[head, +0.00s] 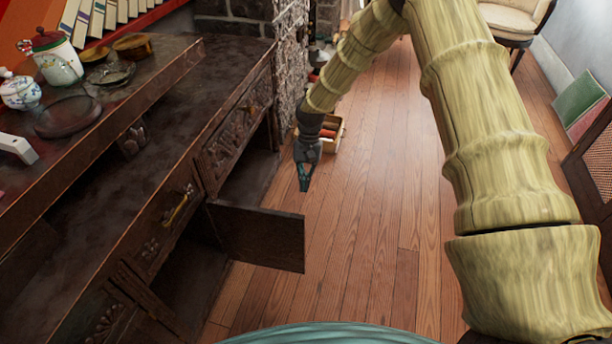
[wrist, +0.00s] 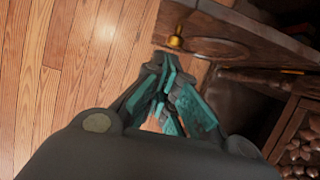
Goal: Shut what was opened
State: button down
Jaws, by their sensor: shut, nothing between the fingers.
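A dark wooden cabinet door (head: 262,236) stands swung open from the sideboard, sticking out over the floor. A dark open compartment (head: 250,178) shows behind it. In the wrist view, a dark panel with a small brass knob (wrist: 175,41) and a round carved outline lies just beyond and right of the fingertips; it looks like this door. My gripper (head: 304,183) points down over the floor, beyond the door in the head view. It also shows in the wrist view (wrist: 163,72), its teal fingers together and empty. I see no clear contact with the door.
A box (head: 330,134) sits on the floor behind my gripper. Bare floorboards (head: 370,220) lie right of the door.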

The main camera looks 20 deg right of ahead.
jog(key=s+a+f+b, duration=0.1)
jog(key=s+a+f, duration=0.2)
jog(key=s+f, duration=0.1)
jog(key=shift+s+f, duration=0.2)
jog(key=shift+s, duration=0.3)
